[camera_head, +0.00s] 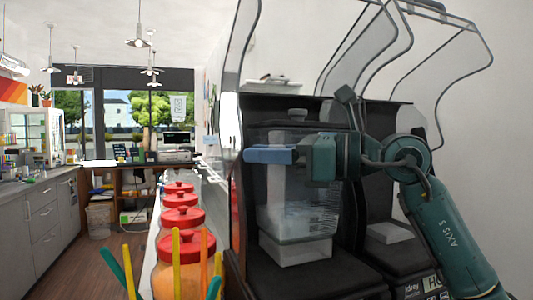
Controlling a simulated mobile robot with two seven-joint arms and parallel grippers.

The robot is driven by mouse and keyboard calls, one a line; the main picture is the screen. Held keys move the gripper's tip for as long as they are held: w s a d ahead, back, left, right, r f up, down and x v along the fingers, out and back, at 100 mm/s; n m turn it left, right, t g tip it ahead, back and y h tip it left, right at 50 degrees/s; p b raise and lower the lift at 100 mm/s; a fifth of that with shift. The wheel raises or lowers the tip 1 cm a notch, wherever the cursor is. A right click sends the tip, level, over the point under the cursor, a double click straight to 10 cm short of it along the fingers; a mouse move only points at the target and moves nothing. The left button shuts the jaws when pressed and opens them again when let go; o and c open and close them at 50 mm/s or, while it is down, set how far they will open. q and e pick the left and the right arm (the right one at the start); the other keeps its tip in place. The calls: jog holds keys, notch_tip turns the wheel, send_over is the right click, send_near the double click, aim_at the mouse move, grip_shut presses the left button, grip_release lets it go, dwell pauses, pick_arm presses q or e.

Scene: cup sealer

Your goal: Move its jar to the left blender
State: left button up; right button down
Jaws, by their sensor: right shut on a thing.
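The clear blender jar (285,215) with a grey lid knob stands upright inside the left blender (315,283), under its raised clear cover. The jar's square bottom is at the black base; I cannot tell whether it rests there or hangs just above. My right gripper (262,154), with blue fingers, reaches across the front of the jar's upper part from the right and is shut on the jar. The fingers and wrist hide part of the jar. The right blender (395,257) stands beside it, partly behind my right arm, with no jar visible on it. My left gripper is out of view.
Several red-lidded orange jars (182,247) line the white counter left of the blenders. Coloured sticks (176,262) rise in front of them. Clear covers (450,60) curve above both blenders. Grey cabinets (45,220) and open floor lie farther left.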

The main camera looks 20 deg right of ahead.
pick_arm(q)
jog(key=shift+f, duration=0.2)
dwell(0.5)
pick_arm(e)
jog(key=c, duration=1.3)
grip_release()
jog(key=shift+o, duration=0.2)
jog(key=shift+a+f, duration=0.1)
jog(key=shift+f, duration=0.2)
pick_arm(q)
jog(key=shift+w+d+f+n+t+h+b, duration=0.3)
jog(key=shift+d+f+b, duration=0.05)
jog(key=shift+b, duration=1.7)
pick_arm(e)
jog(key=v, duration=1.3)
jog(key=shift+r, duration=0.25)
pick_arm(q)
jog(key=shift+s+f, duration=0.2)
pick_arm(e)
jog(key=shift+s, duration=0.1)
